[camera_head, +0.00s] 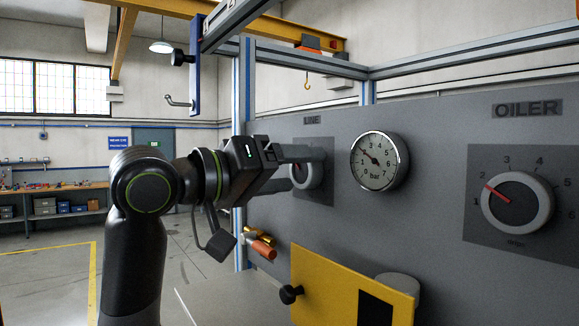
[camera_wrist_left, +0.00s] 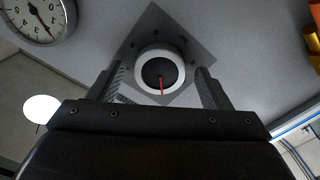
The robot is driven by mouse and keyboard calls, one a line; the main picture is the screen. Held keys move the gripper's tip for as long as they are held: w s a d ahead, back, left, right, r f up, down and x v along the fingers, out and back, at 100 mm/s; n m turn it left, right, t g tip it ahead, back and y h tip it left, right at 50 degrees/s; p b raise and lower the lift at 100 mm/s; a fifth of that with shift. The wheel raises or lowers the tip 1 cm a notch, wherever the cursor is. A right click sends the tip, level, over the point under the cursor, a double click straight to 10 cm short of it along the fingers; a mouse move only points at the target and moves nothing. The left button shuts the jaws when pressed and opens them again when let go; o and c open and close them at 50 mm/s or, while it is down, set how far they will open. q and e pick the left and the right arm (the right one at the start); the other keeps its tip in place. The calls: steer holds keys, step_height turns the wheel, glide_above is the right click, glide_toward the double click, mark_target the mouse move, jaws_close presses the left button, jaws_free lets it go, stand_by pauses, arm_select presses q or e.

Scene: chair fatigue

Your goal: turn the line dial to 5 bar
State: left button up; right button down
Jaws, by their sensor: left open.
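The line dial is a round knob with a pale ring, a dark face and a red pointer, on a dark square plate under the LINE label. In the head view the dial (camera_head: 301,174) is partly hidden by my left gripper (camera_head: 312,167). In the left wrist view the dial (camera_wrist_left: 160,68) lies between the open fingers of my left gripper (camera_wrist_left: 159,75); I cannot tell whether they touch it. Its red pointer points toward the gripper's palm; its numbers are unreadable. The bar gauge (camera_head: 379,161) right of it reads roughly 2. My right gripper is out of view.
The OILER dial (camera_head: 516,201) is farther right on the grey panel. Below are a yellow box (camera_head: 335,284) with a black knob (camera_head: 290,294) and an orange-handled brass valve (camera_head: 262,246). A blue bracket with a hook (camera_head: 195,75) hangs above my left arm.

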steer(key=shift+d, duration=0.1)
arm_select(q)
steer(key=c, duration=1)
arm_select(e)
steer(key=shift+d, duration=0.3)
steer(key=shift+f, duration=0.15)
